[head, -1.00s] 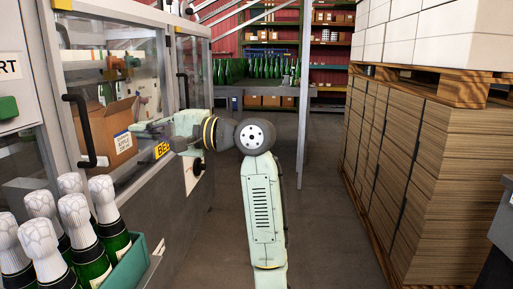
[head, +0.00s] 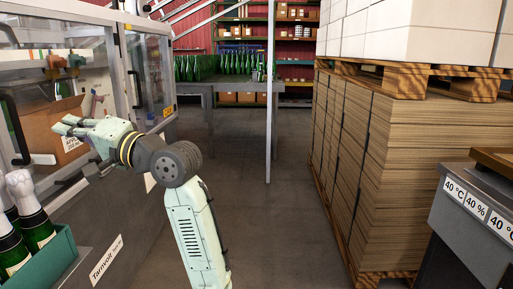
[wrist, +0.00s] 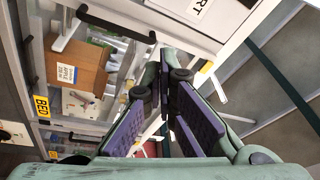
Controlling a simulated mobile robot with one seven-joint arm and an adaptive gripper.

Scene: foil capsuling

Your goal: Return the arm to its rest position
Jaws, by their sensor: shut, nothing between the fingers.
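My gripper (head: 62,126) is at the left of the head view, at the end of my pale green arm. It is in front of the glass-fronted machine (head: 90,22), and its fingers point left. In the wrist view my gripper (wrist: 163,62) has its dark finger pads close together at the tips, with nothing held. The arm link below it stands nearly upright, leaning slightly.
A cardboard box (head: 58,132) shows behind the machine's glass. Foil-topped bottles (head: 32,212) stand in a green crate (head: 62,262) at lower left. A tall carton stack on a pallet (head: 375,170) and a grey cabinet (head: 475,225) are right. The middle floor is clear.

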